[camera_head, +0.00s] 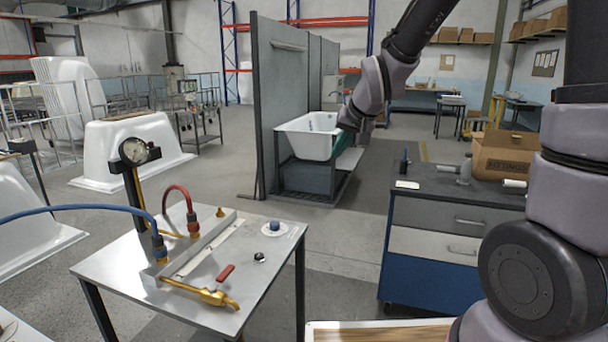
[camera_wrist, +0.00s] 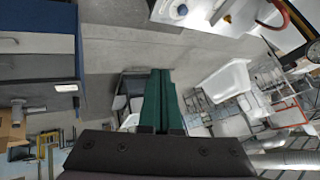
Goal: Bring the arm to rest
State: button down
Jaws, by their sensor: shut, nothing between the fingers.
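My arm rises at the right of the head view and reaches over the aisle. My gripper (camera_head: 342,143) hangs in the air in front of the white bathtub on the stand. Its fingers are mostly hidden behind the wrist there. In the wrist view my gripper (camera_wrist: 161,75) shows two green fingers lying side by side, shut with nothing between them. No object touches the fingers.
A steel table (camera_head: 225,285) with hoses, a gauge (camera_head: 134,151) and brass fittings stands at the front left. A blue drawer cabinet (camera_head: 430,265) with a cardboard box (camera_head: 505,153) is at the right. The white bathtub (camera_head: 305,140) stands behind, beside a grey partition (camera_head: 285,75).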

jog(key=s+d+r+m, duration=0.1)
jog(key=s+d+r, duration=0.5)
jog(key=s+d, duration=0.2)
jog(key=s+d+r+m+h, duration=0.1)
jog(key=s+d+r, duration=0.5)
jog(key=s, duration=0.6)
jog(key=shift+s+d+r+m, duration=0.25)
jog(key=shift+d+m, duration=0.25)
jog(key=shift+d, duration=0.55)
dwell(1.0)
